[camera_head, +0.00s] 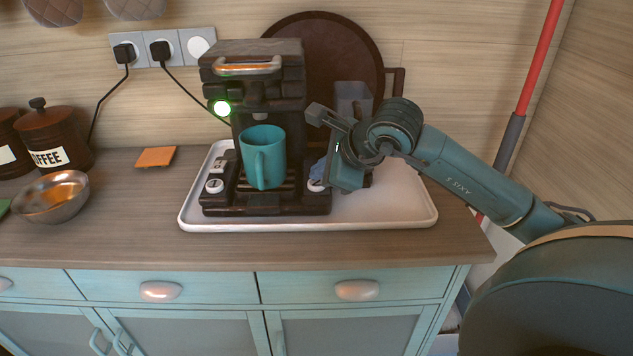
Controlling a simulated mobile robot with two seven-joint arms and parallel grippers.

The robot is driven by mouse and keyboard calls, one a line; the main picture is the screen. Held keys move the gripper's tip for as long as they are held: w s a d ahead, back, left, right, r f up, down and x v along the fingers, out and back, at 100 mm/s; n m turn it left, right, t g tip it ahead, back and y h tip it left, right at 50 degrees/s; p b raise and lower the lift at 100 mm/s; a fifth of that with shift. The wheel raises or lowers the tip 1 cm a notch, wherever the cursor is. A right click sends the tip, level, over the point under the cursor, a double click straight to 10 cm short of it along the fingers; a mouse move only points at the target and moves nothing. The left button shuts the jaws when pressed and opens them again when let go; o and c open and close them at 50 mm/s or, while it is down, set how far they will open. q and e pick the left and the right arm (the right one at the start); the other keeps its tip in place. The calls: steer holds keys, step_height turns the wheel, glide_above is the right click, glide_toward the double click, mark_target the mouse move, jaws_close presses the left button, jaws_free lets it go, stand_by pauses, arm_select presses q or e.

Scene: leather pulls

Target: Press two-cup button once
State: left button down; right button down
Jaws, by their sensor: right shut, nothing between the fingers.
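A dark coffee machine (255,84) stands on a white tray, with a green light (222,108) lit at its upper left. A teal mug (263,160) stands upright on its drip grate under the spout. White round buttons sit on the base: one front left (214,186), another behind it (217,166), and one on the right (316,186). The symbols are too small to read, so I cannot tell which is the two-cup button. My right gripper (319,171) is shut and empty, its fingertips at the right button, partly covering it; contact is unclear. My left gripper is out of view.
The white tray (408,213) has free room on its right. A grey translucent container (352,99) and a round brown board (335,45) stand behind my right gripper. A metal bowl (52,197), a coffee canister (54,140) and an orange coaster (156,156) are at left.

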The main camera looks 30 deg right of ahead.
steer(key=shift+f+b, duration=0.4)
steer(key=shift+b, duration=0.05)
stand_by(0.3)
stand_by(0.3)
steer(key=shift+r+p, duration=0.45)
steer(key=shift+r, duration=0.4)
steer(key=shift+r+p, duration=1.65)
steer(key=shift+r, duration=0.9)
